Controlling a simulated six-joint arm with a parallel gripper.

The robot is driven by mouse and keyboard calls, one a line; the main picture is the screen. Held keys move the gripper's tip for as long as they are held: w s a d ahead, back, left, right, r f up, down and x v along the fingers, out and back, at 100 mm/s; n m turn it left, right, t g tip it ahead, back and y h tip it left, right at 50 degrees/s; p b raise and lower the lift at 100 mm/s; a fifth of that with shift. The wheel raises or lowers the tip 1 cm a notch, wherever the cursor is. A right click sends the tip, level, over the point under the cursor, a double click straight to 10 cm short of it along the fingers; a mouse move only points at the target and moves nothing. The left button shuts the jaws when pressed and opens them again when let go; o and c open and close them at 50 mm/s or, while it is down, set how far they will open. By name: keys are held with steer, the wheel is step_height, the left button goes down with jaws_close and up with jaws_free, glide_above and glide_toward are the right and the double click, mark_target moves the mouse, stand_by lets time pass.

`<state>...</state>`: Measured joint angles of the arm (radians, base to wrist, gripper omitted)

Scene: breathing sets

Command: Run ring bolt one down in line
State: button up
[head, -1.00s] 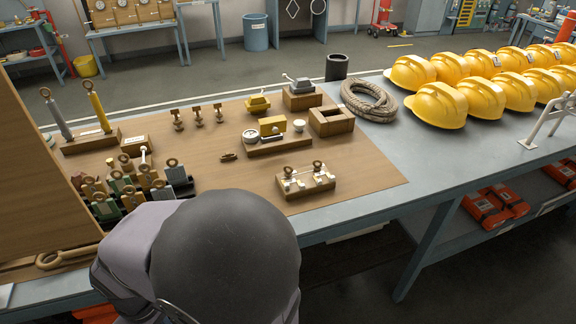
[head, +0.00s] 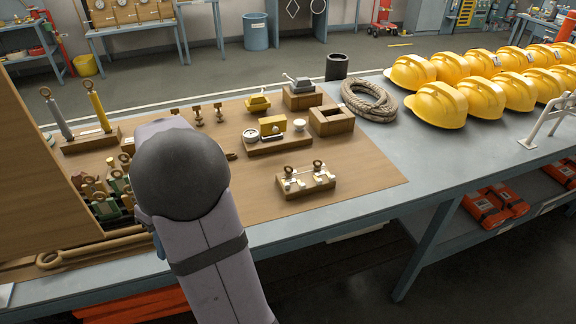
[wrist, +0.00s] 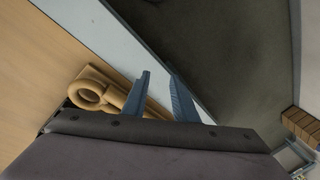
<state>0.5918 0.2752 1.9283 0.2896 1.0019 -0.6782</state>
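A small wooden block (head: 306,186) stands near the mat's front right, with two brown ring bolts, a left one (head: 288,172) and a right one (head: 317,168), upright in white fittings. I cannot tell which is ring bolt one. Behind it stand brown ring-topped pieces (head: 198,116), one partly hidden by my arm. A tan ring-ended bar (head: 90,249) lies at the bench's front left; its ring end also shows in the wrist view (wrist: 92,94). My gripper (wrist: 160,74) is open, fingers apart, close beside that bar. In the head view my arm largely hides the gripper.
A wooden holder (head: 278,146) with a gauge and yellow block stands behind the ring bolt block. An open wooden box (head: 331,121), coiled rope (head: 368,100) and yellow helmets (head: 436,105) lie right. A tall wooden panel (head: 35,160) stands left.

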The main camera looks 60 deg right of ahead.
steer(key=shift+t+y, duration=0.3)
steer(key=shift+t, duration=0.4)
steer(key=d, duration=0.7)
steer(key=w+d+r, duration=0.1)
steer(key=d, duration=0.2)
steer(key=shift+d, duration=0.25)
steer(key=s+d+t, duration=0.2)
steer(key=s+d, duration=0.1)
steer(key=d, duration=0.7)
steer(key=n+t+h, duration=0.2)
steer(key=t, duration=0.2)
glide_toward(288, 170)
steer(key=shift+w+d+f, duration=0.1)
steer(key=shift+w+f, duration=0.05)
steer(key=shift+w, duration=0.3)
steer(key=shift+w+f, duration=0.2)
steer(key=shift+w, duration=0.2)
steer(key=shift+p+x, duration=0.6)
steer(key=shift+x, duration=0.25)
steer(key=shift+p+x, duration=1.25)
steer(key=shift+x, duration=1.6)
steer(key=shift+w+r, duration=0.1)
steer(key=shift+w, duration=0.05)
jaws_close()
